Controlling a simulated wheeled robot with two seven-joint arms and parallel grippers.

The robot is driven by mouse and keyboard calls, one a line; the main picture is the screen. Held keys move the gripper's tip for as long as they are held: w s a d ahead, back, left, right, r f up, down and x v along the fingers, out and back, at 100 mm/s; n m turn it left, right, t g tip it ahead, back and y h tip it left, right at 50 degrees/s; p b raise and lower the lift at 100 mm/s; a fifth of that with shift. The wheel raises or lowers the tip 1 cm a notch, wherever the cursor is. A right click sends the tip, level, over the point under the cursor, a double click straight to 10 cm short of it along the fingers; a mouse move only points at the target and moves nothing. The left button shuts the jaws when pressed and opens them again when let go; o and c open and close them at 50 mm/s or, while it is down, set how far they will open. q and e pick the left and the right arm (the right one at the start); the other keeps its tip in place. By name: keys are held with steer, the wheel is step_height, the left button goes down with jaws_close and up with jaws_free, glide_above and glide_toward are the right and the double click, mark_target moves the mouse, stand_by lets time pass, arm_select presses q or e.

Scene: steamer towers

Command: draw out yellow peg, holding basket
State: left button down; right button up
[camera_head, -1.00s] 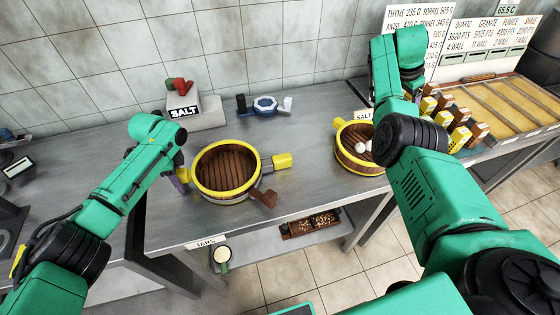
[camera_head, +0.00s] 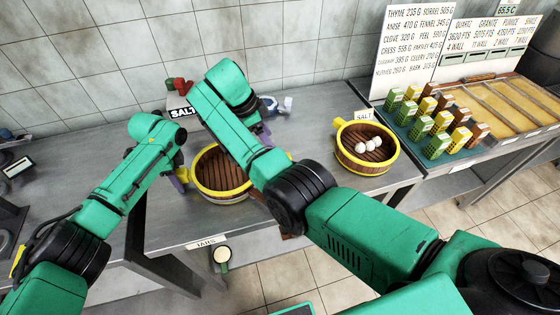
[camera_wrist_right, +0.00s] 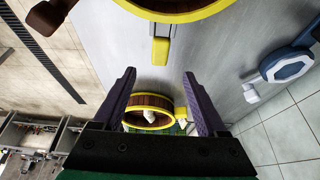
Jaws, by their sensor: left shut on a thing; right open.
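A round brown basket (camera_head: 212,193) with yellow rims stands on the steel bench in the head view. My left gripper (camera_head: 182,178) is shut on its left side. The yellow peg (camera_wrist_right: 160,50) juts from the basket's side, with a grey piece between them. It lies just beyond the tips of my right gripper (camera_wrist_right: 159,75), which is open and empty, its purple fingers apart. In the head view my right arm covers the peg and the basket's right part.
A second yellow-rimmed basket (camera_head: 349,161) holding several white balls stands to the right. Several coloured blocks (camera_head: 437,146) stand on the far right.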

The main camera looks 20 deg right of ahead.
mark_target(289, 155)
arm_select(q)
steer(key=shift+f, duration=0.1)
arm_select(e)
steer(key=x, duration=1.1)
jaws_close()
stand_by(0.9)
steer(key=shift+d, duration=1)
stand_by(0.5)
steer(key=shift+s+d, duration=0.1)
steer(key=shift+d, duration=1.55)
step_height(289, 155, up, 9)
